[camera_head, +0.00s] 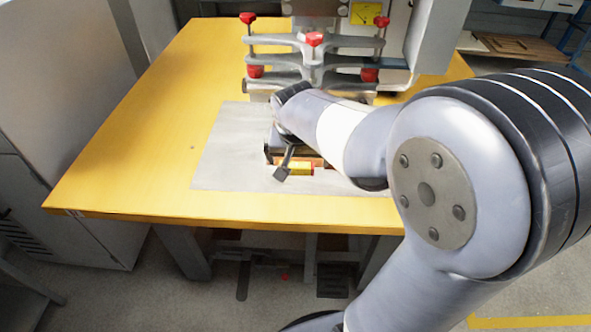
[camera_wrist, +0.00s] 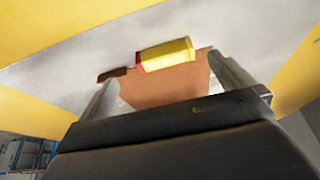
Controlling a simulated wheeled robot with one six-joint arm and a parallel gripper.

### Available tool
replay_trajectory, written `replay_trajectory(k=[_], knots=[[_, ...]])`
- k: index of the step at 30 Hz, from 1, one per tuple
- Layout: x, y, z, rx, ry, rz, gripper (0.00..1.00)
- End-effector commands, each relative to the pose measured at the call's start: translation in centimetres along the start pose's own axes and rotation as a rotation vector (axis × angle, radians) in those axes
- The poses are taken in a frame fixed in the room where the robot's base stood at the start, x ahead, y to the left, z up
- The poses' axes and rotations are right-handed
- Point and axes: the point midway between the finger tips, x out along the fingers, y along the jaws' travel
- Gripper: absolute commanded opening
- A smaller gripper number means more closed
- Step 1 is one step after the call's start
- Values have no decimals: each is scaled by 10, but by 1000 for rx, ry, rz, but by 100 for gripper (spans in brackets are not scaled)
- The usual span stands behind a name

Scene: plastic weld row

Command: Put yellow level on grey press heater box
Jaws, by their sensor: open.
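The yellow level (camera_head: 299,168), a small yellow bar with a red end, lies on the grey plate of the table. It also shows in the wrist view (camera_wrist: 167,55), beyond a brown flat-sided thing (camera_wrist: 165,88). My gripper (camera_wrist: 164,70) is open. Its two fingers reach toward the level, one to each side, with no visible contact. In the head view my arm hides most of the gripper. A grey press (camera_head: 315,62) with red knobs stands at the back of the table. Which part of it is the heater box I cannot tell.
The yellow table (camera_head: 130,165) is bare on its left side. A grey plate (camera_head: 225,165) lies in the middle, in front of the press. A grey cabinet (camera_head: 65,130) stands to the left. Beyond the table at the back right is a low wooden board (camera_head: 520,47).

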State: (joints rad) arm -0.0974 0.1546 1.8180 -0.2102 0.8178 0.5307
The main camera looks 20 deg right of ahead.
Motion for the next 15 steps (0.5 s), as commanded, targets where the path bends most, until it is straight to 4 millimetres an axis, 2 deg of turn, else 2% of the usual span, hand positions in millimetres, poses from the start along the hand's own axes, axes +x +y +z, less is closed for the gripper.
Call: replay_trajectory(k=[5,12,15], knots=[[14,-1,-1,-1,-1,1,100],[48,-6,-5,-2,-2,2,100],[56,-6,-5,-2,0,1,100]])
